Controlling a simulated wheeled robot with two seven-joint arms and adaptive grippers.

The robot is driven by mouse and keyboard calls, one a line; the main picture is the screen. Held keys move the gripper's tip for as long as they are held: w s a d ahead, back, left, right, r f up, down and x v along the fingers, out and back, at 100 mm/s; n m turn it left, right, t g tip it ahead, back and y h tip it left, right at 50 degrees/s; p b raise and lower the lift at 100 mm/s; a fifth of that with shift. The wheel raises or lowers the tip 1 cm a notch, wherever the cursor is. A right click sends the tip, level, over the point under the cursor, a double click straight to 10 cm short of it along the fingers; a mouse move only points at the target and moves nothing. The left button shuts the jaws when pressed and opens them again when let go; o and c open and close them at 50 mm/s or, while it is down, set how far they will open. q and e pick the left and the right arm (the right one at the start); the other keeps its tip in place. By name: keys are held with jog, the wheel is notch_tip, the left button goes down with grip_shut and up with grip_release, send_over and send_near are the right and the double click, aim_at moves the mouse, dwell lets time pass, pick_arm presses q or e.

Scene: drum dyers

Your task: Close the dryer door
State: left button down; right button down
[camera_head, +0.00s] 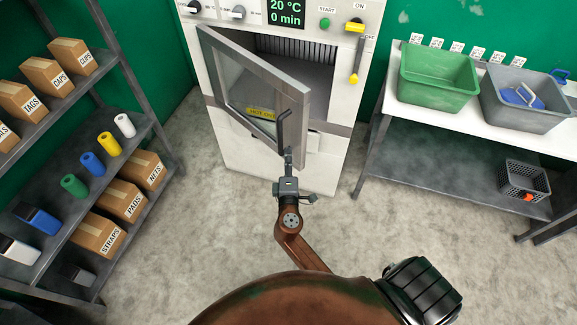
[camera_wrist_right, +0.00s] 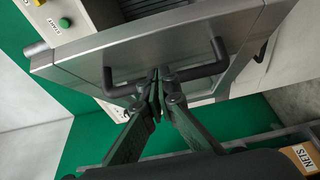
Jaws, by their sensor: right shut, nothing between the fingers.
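The dryer door (camera_head: 290,88) is a grey frame with a glass pane, hinged on its left side. It stands partly open, with the dark drum opening (camera_head: 318,78) showing behind it. Its dark bar handle (camera_head: 282,130) is on the free right edge; the handle (camera_wrist_right: 205,72) also crosses the wrist view. My right gripper (camera_head: 288,154) is in front of the door at the handle's lower end. In the wrist view, its fingertips (camera_wrist_right: 159,78) are together at the middle of the handle, with nothing between them. I cannot tell whether they touch it. My left gripper is not in view.
The white dryer (camera_head: 235,160) has a display and controls on top. A shelf rack (camera_head: 150,122) with boxes and rolls stands left. A table (camera_head: 400,118) with a green tub (camera_head: 438,95) and a grey tub (camera_head: 528,118) stands right. The floor between is clear.

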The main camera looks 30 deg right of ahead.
aim_at(296, 136)
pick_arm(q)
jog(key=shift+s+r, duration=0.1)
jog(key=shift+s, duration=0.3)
pick_arm(e)
jog(key=shift+w+d, duration=0.4)
jog(key=shift+d, duration=0.4)
jog(key=shift+w+d, duration=0.35)
jog(key=shift+d, duration=0.4)
jog(key=shift+w+d, duration=0.4)
jog(key=shift+d, duration=0.4)
